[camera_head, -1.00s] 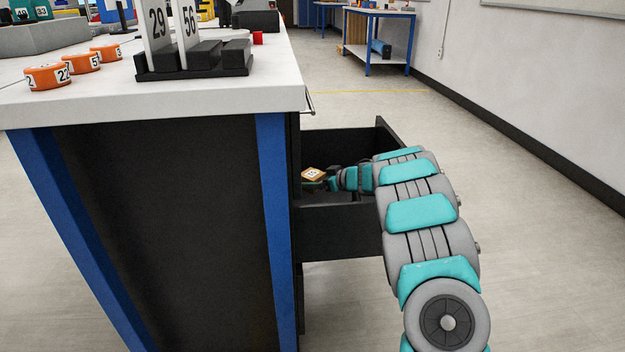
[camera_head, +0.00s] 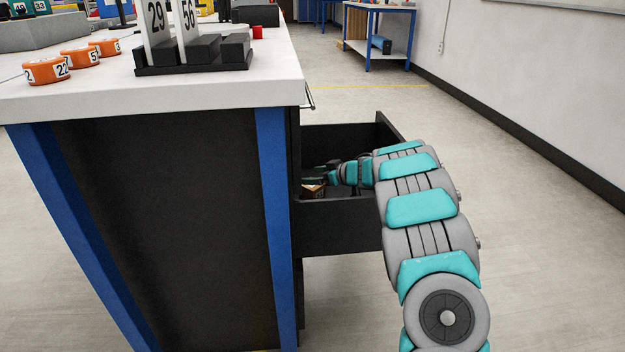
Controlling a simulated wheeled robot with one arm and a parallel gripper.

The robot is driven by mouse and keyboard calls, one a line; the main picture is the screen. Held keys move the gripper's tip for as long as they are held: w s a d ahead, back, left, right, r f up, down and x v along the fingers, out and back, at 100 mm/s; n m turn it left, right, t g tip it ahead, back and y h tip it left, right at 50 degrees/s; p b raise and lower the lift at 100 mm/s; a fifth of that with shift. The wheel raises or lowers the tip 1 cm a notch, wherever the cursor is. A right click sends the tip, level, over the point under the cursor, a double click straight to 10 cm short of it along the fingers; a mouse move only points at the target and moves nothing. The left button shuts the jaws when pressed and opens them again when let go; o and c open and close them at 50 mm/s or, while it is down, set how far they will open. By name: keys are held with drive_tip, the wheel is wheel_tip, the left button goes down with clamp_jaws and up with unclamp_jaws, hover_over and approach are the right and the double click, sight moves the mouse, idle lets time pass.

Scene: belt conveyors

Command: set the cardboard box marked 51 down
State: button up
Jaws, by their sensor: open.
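The cardboard box (camera_head: 313,190) sits low inside the open black drawer (camera_head: 345,228), near the drawer's left end. Only a small tan part of it shows above the front wall, and its number cannot be read now. My gripper (camera_head: 318,173) is open, just above and behind the box inside the drawer. Whether a finger still touches the box is too small to tell. My grey and teal arm reaches in over the drawer's right side.
The white-topped workbench (camera_head: 200,102) stands left of the drawer, with orange numbered rolls (camera_head: 46,71) and a black holder (camera_head: 193,66) with plates 29 and 56 on top. A blue-legged table (camera_head: 378,35) stands far back. The floor at right is clear.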

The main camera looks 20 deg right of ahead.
drive_tip(key=p+v, duration=0.1)
drive_tip(key=v, duration=0.6)
drive_tip(key=shift+s+d+r, duration=0.15)
drive_tip(key=shift+s+r, duration=0.05)
drive_tip(key=shift+r, duration=0.05)
